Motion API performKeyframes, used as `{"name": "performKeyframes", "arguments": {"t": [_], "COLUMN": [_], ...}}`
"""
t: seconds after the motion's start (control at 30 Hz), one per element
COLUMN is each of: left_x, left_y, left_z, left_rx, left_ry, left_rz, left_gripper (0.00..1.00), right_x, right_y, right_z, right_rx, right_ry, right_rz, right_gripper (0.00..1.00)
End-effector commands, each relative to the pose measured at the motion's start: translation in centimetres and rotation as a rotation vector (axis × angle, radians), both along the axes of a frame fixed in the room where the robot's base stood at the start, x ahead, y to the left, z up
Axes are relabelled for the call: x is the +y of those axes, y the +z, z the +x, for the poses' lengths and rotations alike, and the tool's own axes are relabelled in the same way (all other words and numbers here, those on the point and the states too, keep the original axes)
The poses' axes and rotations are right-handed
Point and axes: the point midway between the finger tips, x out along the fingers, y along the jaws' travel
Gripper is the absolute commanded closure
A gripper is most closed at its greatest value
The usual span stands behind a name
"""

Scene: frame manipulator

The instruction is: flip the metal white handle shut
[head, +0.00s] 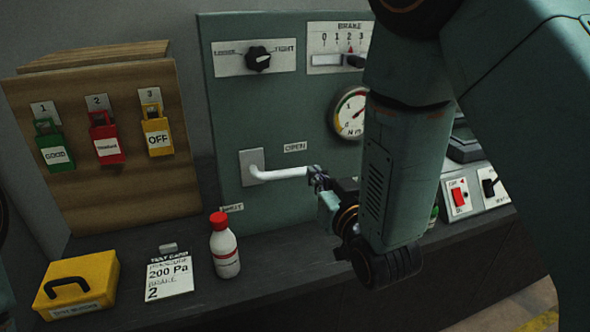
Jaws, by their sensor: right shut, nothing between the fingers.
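The white metal handle (280,174) sticks out to the right, nearly level, from a light grey plate (250,160) on the green panel. A label reading OPEN (295,147) is just above the handle. Another small label (232,208) is below the plate, and its word is hard to read. My right gripper (316,177) is shut, with its fingertips at the free right end of the handle. They look touching or very close; I cannot tell which. My arm hides part of the panel to the right. My left gripper is not in view.
On the bench stand a white bottle with a red cap (224,250), a test card (167,276) and a yellow box (77,287). A wooden board (100,190) with coloured tags is at left. A black knob (258,59) and a gauge (349,113) are above.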

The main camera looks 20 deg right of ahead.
Motion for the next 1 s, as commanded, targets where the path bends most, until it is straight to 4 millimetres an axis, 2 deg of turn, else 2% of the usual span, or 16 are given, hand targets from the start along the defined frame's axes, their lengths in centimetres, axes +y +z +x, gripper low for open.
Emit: {"name": "performKeyframes", "arguments": {"t": [0.17,0.7,0.8,1.0], "left_x": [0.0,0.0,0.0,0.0], "left_y": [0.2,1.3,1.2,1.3], "left_z": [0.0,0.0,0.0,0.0], "left_rx": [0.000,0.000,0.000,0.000], "left_ry": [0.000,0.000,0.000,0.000], "left_rz": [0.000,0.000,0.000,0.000], "left_gripper": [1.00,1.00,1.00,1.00], "right_x": [0.2,0.8,0.8,0.9], "right_y": [0.0,-0.4,-2.2,-4.0], "right_z": [1.6,10.2,10.4,10.7], "right_rx": [-0.002,-0.002,0.005,0.002], "right_ry": [0.000,0.001,0.000,0.000], "right_rz": [0.000,0.000,-0.001,-0.001], "right_gripper": [1.00,1.00,1.00,1.00]}}
